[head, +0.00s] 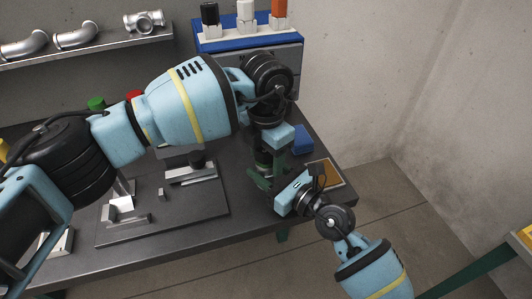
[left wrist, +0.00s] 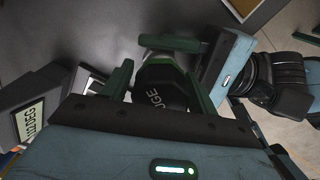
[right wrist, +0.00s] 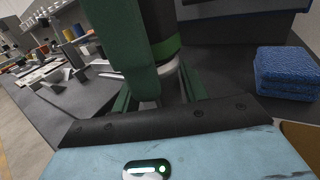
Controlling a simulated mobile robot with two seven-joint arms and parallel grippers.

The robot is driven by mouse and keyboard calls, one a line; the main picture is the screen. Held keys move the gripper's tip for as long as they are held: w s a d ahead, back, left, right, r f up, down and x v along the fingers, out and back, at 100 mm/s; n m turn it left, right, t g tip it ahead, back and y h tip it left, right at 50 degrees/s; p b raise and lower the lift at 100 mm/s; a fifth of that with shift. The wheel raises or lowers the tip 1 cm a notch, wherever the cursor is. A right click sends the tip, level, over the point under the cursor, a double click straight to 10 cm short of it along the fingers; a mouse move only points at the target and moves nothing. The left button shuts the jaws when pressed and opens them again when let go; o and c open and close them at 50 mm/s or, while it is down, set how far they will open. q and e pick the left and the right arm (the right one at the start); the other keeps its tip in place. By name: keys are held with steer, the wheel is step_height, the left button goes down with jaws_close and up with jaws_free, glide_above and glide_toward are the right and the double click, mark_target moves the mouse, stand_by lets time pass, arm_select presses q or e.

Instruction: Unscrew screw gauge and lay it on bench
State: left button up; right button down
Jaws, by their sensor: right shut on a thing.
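The screw gauge (left wrist: 163,82), a black cylinder with white lettering and a green band, stands between the fingers of my left gripper (left wrist: 160,85). A gap shows beside it, so that gripper looks open around it. In the right wrist view the gauge (right wrist: 163,28) sits on top of a pale metal part (right wrist: 172,82). My right gripper (right wrist: 158,92) is shut on this metal part, below the gauge. In the head view both grippers meet above the bench's right end, and my left arm hides most of the gauge. The thread between gauge and part cannot be seen.
The dark bench (head: 240,228) carries a plate with fixtures (head: 165,215) left of the grippers. A blue rack (head: 247,42) with several gauges stands behind. A shelf (head: 95,46) holds pipe fittings.

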arm_select(q)
steer(key=c, duration=0.8)
steer(key=n, duration=0.6)
steer(key=shift+r, duration=0.1)
steer(key=shift+r, duration=0.15)
steer(key=shift+r, duration=0.75)
steer(key=shift+r, duration=0.25)
steer(key=shift+r, duration=1.95)
arm_select(e)
steer(key=c, duration=0.7)
jaws_free()
